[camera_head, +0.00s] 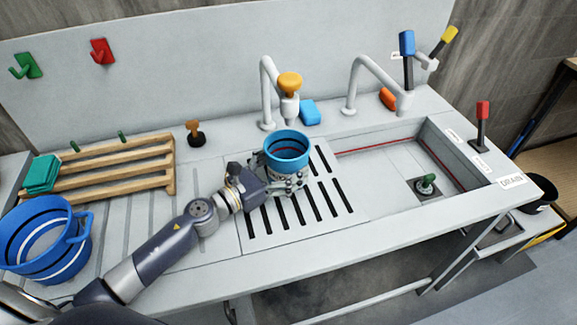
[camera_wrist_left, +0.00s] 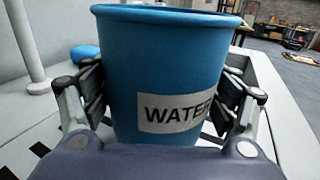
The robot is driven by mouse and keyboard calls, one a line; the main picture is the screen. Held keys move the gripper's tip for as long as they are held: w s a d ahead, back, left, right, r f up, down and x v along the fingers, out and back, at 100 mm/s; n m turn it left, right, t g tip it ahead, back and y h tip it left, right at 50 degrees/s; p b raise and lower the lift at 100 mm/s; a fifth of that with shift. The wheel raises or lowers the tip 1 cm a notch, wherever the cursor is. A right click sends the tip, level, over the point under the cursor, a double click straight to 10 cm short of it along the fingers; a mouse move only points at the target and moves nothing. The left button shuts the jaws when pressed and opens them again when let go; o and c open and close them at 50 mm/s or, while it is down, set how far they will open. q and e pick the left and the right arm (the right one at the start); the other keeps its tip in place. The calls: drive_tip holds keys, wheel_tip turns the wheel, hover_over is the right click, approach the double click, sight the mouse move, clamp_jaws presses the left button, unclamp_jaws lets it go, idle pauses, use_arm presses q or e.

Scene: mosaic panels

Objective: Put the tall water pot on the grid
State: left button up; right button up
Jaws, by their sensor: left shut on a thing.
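The tall water pot (camera_head: 287,149) is a blue open-topped pot standing upright over the slotted grid (camera_head: 325,200) in the head view. A white label reading "WATER" shows on the pot (camera_wrist_left: 165,75) in the left wrist view. My left gripper (camera_head: 283,181) is shut around the pot's sides, with one finger on each side in the left wrist view. The pot's base is hidden by the gripper, so I cannot tell whether it touches the grid. My right gripper is not in view.
The sink basin (camera_head: 385,175) with a green plug lies right. A wooden rack (camera_head: 120,165) and a larger blue pot with a handle (camera_head: 45,240) are left.

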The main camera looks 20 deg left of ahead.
use_arm(q)
drive_tip(key=shift+w, duration=0.8)
drive_tip(key=shift+d+f, duration=0.1)
drive_tip(key=shift+f, duration=0.35)
wheel_tip(320, 180, down, 2)
drive_tip(key=shift+f+b, duration=0.1)
drive_tip(key=shift+b, duration=0.2)
drive_tip(key=shift+f, duration=0.3)
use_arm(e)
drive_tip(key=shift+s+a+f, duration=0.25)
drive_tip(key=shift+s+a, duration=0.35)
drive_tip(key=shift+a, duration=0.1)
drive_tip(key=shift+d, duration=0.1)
use_arm(q)
drive_tip(key=shift+f, duration=0.2)
drive_tip(key=o, duration=1.4)
drive_tip(key=shift+r, duration=0.1)
drive_tip(key=shift+o, duration=0.2)
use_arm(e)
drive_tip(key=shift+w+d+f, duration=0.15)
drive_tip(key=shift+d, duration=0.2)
